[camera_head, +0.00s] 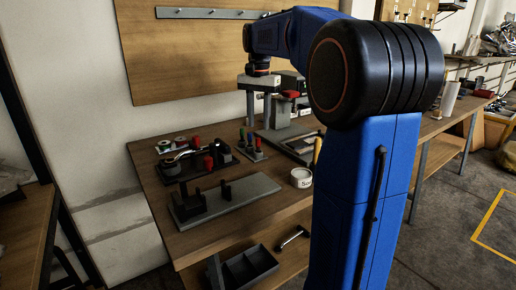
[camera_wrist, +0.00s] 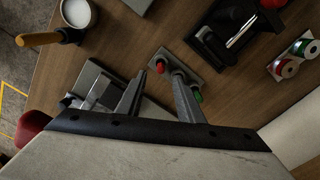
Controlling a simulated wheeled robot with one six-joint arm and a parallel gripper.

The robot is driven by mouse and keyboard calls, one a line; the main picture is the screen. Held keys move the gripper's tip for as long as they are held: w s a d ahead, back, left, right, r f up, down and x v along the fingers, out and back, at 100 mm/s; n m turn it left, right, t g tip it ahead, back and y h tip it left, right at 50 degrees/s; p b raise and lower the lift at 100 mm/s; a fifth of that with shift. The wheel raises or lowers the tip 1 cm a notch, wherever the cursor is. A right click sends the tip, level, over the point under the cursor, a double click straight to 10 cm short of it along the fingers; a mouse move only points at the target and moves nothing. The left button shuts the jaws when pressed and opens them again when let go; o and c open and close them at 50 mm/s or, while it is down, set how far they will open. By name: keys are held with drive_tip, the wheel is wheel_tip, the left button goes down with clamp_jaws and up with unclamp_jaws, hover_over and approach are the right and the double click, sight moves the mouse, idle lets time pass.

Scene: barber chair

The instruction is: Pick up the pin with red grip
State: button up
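The pin with red grip (camera_wrist: 160,66) stands in a small grey rack (camera_wrist: 184,68) in the wrist view. A green-gripped pin (camera_wrist: 197,97) is in the same rack, partly behind a finger. My gripper (camera_wrist: 157,78) is open and empty, with its two fingers spread and the red grip showing between their tips. In the head view my gripper (camera_head: 258,115) points down above the rack (camera_head: 252,155), which holds upright coloured pins. I cannot tell whether the fingers touch anything.
A dark fixture with a metal cylinder (camera_wrist: 240,32) and several spools (camera_wrist: 288,68) lie to the rack's right in the wrist view. A grey stand (camera_wrist: 96,84) is close at left. A white cup (camera_wrist: 76,12) and a tool with an orange handle (camera_wrist: 40,39) are farther left.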

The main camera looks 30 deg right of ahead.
sight(258, 140)
drive_tip(key=shift+f, duration=3.9)
clamp_jaws()
